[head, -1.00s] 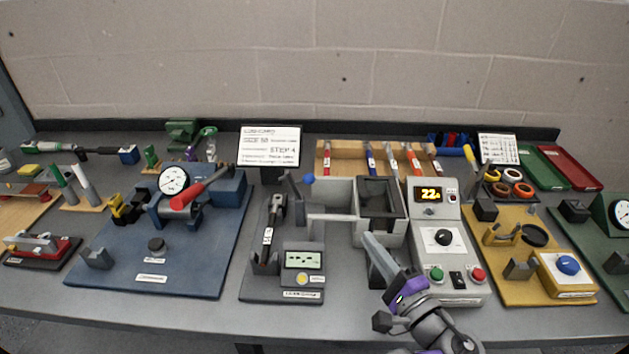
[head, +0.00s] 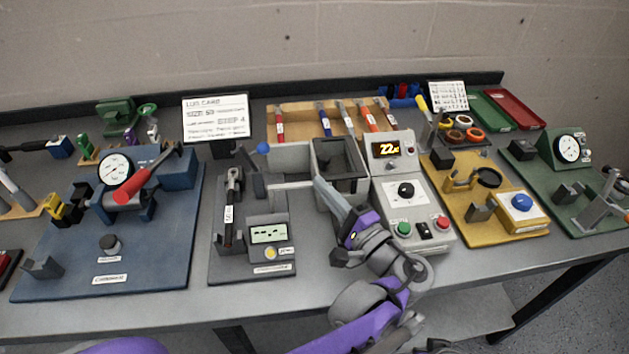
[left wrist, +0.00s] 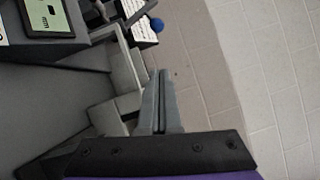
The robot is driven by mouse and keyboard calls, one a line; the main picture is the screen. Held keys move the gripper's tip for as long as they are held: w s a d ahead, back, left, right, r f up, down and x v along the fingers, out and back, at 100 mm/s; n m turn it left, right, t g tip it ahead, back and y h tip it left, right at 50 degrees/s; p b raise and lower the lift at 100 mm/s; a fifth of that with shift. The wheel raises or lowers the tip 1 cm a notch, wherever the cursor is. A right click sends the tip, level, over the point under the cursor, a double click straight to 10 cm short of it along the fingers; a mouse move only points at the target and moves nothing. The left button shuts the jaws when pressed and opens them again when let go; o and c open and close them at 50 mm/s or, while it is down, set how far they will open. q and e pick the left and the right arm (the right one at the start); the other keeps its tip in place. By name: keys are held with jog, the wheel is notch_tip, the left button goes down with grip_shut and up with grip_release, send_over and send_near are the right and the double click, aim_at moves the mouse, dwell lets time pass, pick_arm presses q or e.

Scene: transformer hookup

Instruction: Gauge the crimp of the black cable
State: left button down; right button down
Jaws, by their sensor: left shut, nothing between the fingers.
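My left gripper (head: 322,190) is shut and empty. Its fingers are in front of the open grey box, right of the gauge station; they also show pressed together in the left wrist view (left wrist: 161,100). The gauge station (head: 222,266) is a dark base with a green display (head: 268,234), a yellow button and a lever with a blue ball (head: 263,148). A dark, upright-looking piece with a white tag (head: 229,213) lies on its left side and looks like the black cable; its crimp is too small to read. In the left wrist view the blue ball (left wrist: 157,25) is ahead. My right gripper is not in view.
The open grey box (head: 338,160) and the control unit (head: 407,195) reading about 22 stand right of the gauge. The blue press board (head: 170,270) is to the left, the yellow board (head: 480,222) to the right. Several tagged cables hang on the wooden rack (head: 300,108) behind.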

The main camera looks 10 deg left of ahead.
pick_arm(q)
jog(key=w+a+r, duration=0.2)
jog(key=w+a, duration=0.3)
jog(key=a, duration=0.4)
jog(key=shift+w+a, duration=0.2)
jog(key=shift+w, duration=0.1)
jog(key=shift+a+r+n+p, duration=0.1)
jog(key=shift+r+n+p, duration=0.1)
jog(key=shift+n+p, duration=0.3)
